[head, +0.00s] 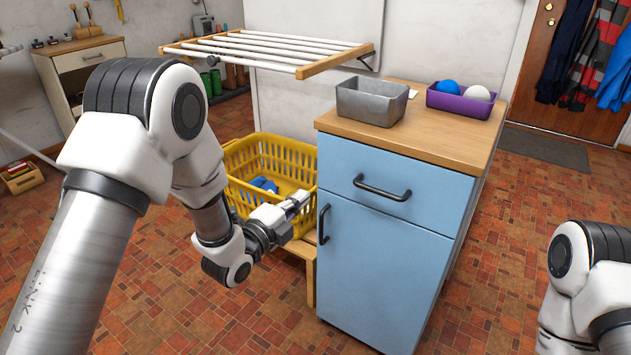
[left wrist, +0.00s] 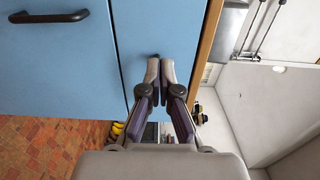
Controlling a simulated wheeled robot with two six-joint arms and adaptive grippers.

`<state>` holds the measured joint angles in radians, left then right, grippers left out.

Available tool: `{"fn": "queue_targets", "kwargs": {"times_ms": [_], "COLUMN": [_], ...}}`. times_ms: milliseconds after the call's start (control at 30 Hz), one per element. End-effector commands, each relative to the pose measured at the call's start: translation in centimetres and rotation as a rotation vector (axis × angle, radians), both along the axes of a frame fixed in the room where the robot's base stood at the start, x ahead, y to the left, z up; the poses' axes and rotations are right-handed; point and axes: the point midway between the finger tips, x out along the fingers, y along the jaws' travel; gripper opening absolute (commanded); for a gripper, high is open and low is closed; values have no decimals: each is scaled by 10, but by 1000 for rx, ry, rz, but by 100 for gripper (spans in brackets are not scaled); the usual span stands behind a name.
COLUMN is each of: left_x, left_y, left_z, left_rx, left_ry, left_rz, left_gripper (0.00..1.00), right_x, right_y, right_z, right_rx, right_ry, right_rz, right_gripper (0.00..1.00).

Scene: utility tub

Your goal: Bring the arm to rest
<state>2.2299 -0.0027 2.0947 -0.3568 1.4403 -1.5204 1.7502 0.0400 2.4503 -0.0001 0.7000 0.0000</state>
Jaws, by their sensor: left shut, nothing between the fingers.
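My left arm comes in from the left in the head view. Its gripper (head: 294,204) is at the front edge of the yellow basket, just left of the blue cabinet (head: 385,235). In the left wrist view the fingertips (left wrist: 160,72) are together with nothing between them, and the blue cabinet front (left wrist: 65,70) shows beyond them. Whether the gripper touches the basket or cabinet I cannot tell. Part of my right arm shows at the lower right of the head view; its gripper is out of sight.
The yellow basket (head: 240,158) holds something blue (head: 264,184) and sits on a low wooden stand. A grey bin (head: 373,101) and a purple bin (head: 462,101) with balls stand on the cabinet top. A drying rack (head: 270,48) juts from the wall above. Tiled floor lies open at right.

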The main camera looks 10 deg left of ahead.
Motion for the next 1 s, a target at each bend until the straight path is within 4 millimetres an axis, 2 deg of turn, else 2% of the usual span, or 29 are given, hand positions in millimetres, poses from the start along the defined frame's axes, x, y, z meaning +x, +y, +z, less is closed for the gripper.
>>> {"fn": "queue_targets", "kwargs": {"times_ms": [67,133,167,267,300,367,400,467,500,533,600,700,800,933,967,1000], "left_x": [-5,-13,-19,-56,-76,-110,-135,-176,-204,-225,-270,-326,-362,-386,-386,-385], "left_y": [1,2,3,12,17,25,31,40,46,50,58,68,74,77,77,77], "left_z": [-17,-48,-66,-138,-169,-212,-238,-272,-290,-301,-320,-330,-330,-330,-322,-296], "left_rx": [-1,-2,-4,-8,-31,-91,-145,-238,-305,-355,-475,-656,-820,-1027,-1068,-1060], "left_ry": [29,84,120,302,406,579,700,880,994,1075,1237,1403,1475,1472,1458,1459], "left_rz": [0,3,5,43,72,132,188,290,373,440,614,903,1174,1473,1507,1497], "left_gripper": [0,0,0,0,0,0,0,0,0,0,0,0,0,0,0,0], "right_x": [0,0,0,0,0,0,0,0,0,0,0,0,0,0,0,-1], "right_y": [0,0,0,0,0,0,0,0,0,0,0,0,0,0,0,0], "right_z": [0,-1,-1,0,0,0,0,0,0,0,0,0,0,0,8,33], "right_rx": [0,0,0,0,0,0,0,0,0,0,0,0,0,0,0,0], "right_ry": [0,0,0,0,0,0,0,0,0,0,0,0,0,0,1,2], "right_rz": [0,0,0,0,0,0,0,0,0,0,0,0,0,0,0,0], "right_gripper": [0,0,0,0,0,0,0,0,0,0,0,0,0,0,0,0]}}
